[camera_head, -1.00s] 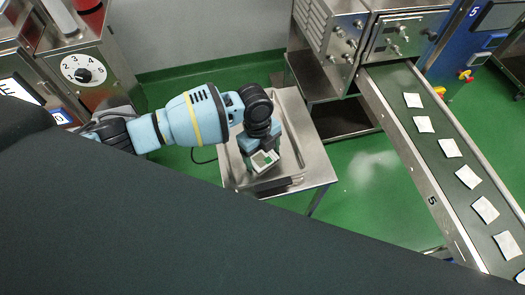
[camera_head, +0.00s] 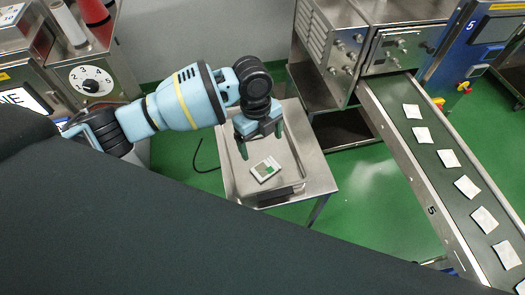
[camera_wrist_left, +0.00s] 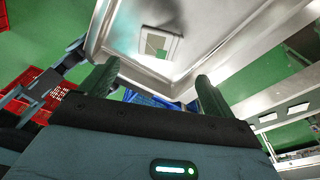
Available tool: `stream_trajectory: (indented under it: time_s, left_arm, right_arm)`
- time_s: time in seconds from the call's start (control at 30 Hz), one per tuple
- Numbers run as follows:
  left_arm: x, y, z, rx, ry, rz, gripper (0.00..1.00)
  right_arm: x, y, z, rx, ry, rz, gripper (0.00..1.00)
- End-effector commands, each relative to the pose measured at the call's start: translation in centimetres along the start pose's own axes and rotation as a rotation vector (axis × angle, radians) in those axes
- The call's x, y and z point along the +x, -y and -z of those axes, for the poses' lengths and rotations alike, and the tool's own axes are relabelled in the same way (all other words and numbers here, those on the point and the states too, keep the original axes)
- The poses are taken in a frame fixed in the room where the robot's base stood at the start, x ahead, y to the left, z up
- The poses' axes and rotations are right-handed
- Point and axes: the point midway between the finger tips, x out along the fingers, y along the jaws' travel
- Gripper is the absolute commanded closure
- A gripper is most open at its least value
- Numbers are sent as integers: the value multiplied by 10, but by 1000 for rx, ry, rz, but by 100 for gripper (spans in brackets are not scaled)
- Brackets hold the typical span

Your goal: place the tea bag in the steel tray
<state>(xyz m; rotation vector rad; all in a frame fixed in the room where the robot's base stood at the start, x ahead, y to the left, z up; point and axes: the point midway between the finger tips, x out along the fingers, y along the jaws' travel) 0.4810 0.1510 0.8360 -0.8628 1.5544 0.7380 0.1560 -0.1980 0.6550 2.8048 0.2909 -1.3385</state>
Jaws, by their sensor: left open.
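The tea bag (camera_head: 265,169), a white square with a green and white label, lies flat in the steel tray (camera_head: 278,191), near its front wall. It also shows in the left wrist view (camera_wrist_left: 158,45) on the tray floor. My left gripper (camera_head: 261,140) is open and empty, above the tray and just behind the tea bag in the head view. Its two dark green fingers stand apart in the left wrist view (camera_wrist_left: 154,78), and the tea bag lies clear of them. My right gripper is not in view.
The tray stands on a steel table (camera_head: 321,182). A conveyor (camera_head: 432,155) with several white tea bags runs along the right. A steel machine with a dial (camera_head: 91,79) stands at left. Red crates (camera_wrist_left: 35,92) show in the left wrist view. Green floor lies between table and conveyor.

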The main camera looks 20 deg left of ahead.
Motion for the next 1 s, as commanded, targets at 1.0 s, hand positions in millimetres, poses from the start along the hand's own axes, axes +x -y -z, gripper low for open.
stream_trajectory:
  time_s: [1.0]
  left_arm:
    - [-23, 0, 0, 0, -1, -1, 11]
  right_arm:
    - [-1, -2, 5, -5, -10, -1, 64]
